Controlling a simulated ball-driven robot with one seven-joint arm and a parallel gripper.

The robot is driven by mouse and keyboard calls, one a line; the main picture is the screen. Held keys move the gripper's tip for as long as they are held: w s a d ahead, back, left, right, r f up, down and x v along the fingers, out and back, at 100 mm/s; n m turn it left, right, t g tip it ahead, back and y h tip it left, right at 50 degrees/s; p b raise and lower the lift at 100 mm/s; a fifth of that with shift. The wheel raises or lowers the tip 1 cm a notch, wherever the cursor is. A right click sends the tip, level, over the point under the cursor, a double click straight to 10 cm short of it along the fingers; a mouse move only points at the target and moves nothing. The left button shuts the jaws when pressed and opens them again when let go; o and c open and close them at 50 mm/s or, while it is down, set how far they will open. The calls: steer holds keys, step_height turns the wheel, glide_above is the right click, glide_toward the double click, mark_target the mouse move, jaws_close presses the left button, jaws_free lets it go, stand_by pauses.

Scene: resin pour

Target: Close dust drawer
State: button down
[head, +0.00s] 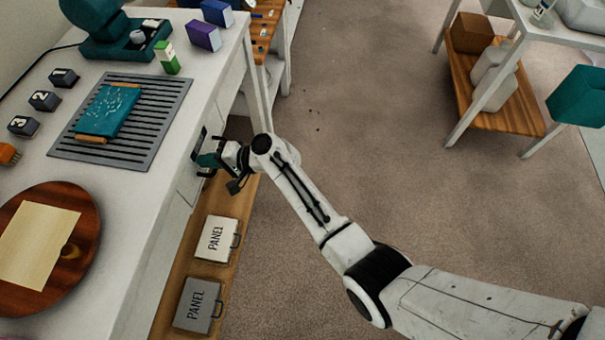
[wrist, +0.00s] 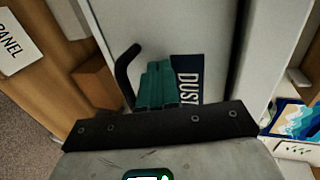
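The dust drawer's pale front (wrist: 215,35) fills the middle of the wrist view, with a dark label reading "DUST" (wrist: 187,80). A black curved handle (wrist: 124,72) stands out at the left of the label. My gripper (wrist: 156,82) has its teal fingers close together in front of the drawer, beside the handle and covering part of the label. No clear gap shows between the fingers; whether they touch the front is hidden. In the head view my gripper (head: 207,160) is at the bench's right side, where the drawer front is mostly hidden. How far the drawer stands out is unclear.
The white bench (head: 135,205) holds a slotted grey mat (head: 163,112), a teal book-like item (head: 108,108), numbered blocks and a round wooden board (head: 82,215). Two panels (head: 216,239) lie on the wooden shelf below. Open floor (head: 340,110) lies to the right.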

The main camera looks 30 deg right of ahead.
steer(key=shift+w+a+r, duration=0.2)
steer(key=shift+a+r, duration=0.05)
steer(key=shift+r, duration=0.05)
steer(key=v, duration=1.1)
steer(key=shift+d+f+p, duration=0.15)
steer(key=shift+f+p, duration=0.2)
steer(key=shift+f, duration=0.05)
steer(key=shift+s+f, duration=0.1)
steer(key=shift+s, duration=0.15)
steer(key=s+d+f+n+g+h, duration=0.35)
steer(key=s+d, duration=0.45)
steer(key=s, duration=0.4)
steer(key=s+d+f+n+g+h, duration=0.25)
steer(key=s+d+h, duration=0.35)
steer(key=s, duration=0.6)
steer(key=s+d+r+g+h, duration=0.1)
steer(key=s+d+r+h, duration=0.1)
steer(key=s+d, duration=0.5)
steer(key=s+r, duration=0.1)
steer(key=s, duration=0.2)
steer(key=shift+r+n, duration=0.4)
